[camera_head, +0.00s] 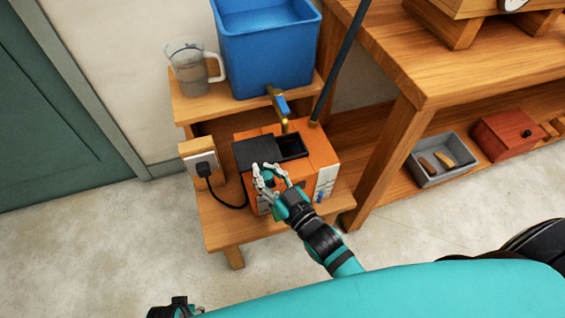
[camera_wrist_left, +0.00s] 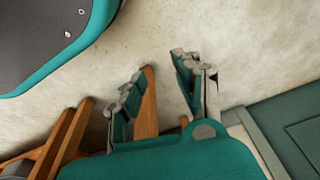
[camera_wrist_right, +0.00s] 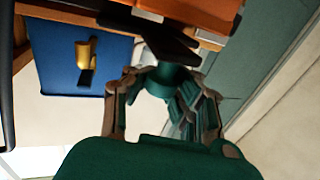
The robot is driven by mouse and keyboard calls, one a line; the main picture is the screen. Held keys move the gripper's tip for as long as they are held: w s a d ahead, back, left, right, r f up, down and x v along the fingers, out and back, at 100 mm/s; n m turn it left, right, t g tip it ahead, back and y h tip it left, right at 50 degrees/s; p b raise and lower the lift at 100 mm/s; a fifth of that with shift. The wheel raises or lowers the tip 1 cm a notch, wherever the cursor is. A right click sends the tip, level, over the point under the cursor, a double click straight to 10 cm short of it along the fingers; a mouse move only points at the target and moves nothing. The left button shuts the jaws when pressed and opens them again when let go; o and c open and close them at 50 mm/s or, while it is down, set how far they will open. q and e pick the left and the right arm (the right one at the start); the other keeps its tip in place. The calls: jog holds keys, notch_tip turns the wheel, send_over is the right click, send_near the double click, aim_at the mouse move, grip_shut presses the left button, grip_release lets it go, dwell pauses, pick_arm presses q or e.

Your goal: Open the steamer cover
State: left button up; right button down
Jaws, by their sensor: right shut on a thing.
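The steamer is an orange box (camera_head: 318,150) on a low wooden stand in the head view. Its dark flat cover (camera_head: 256,151) lies at the left of the top, with a dark opening (camera_head: 291,146) beside it on the right. My right gripper (camera_head: 269,172) is at the cover's front edge and shut on it; the fingers hide the exact contact. In the right wrist view, the dark cover (camera_wrist_right: 172,38) shows just beyond the fingertips (camera_wrist_right: 166,68). My left gripper (camera_wrist_left: 160,74) is open and empty, away from the steamer, facing the wall and floor.
A blue tank (camera_head: 265,50) with a brass tap (camera_head: 278,105) stands behind the steamer, with a clear jug (camera_head: 190,68) to its left. A socket box (camera_head: 200,158) with a black cable is at left. A wooden table leg (camera_head: 385,165) stands close at right.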

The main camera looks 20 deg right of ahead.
pick_arm(q)
jog(key=shift+s+d+f, duration=0.2)
jog(key=shift+d+f, duration=0.1)
jog(key=shift+f, duration=0.05)
pick_arm(e)
jog(key=shift+s+a+f, duration=0.2)
jog(key=shift+a, duration=0.2)
jog(key=shift+s+a+f, duration=0.15)
jog(key=shift+a, duration=0.25)
jog(key=c, duration=1.6)
grip_release()
jog(key=shift+c, duration=0.2)
jog(key=o, duration=0.4)
jog(key=shift+s+r, duration=0.25)
jog(key=shift+o, duration=1)
jog(key=shift+w, duration=0.15)
jog(key=shift+d, duration=0.1)
jog(key=shift+s+d, duration=0.1)
jog(key=shift+s, duration=0.1)
pick_arm(q)
jog(key=shift+r, duration=0.1)
pick_arm(e)
jog(key=v, duration=1.1)
jog(key=shift+s, duration=0.25)
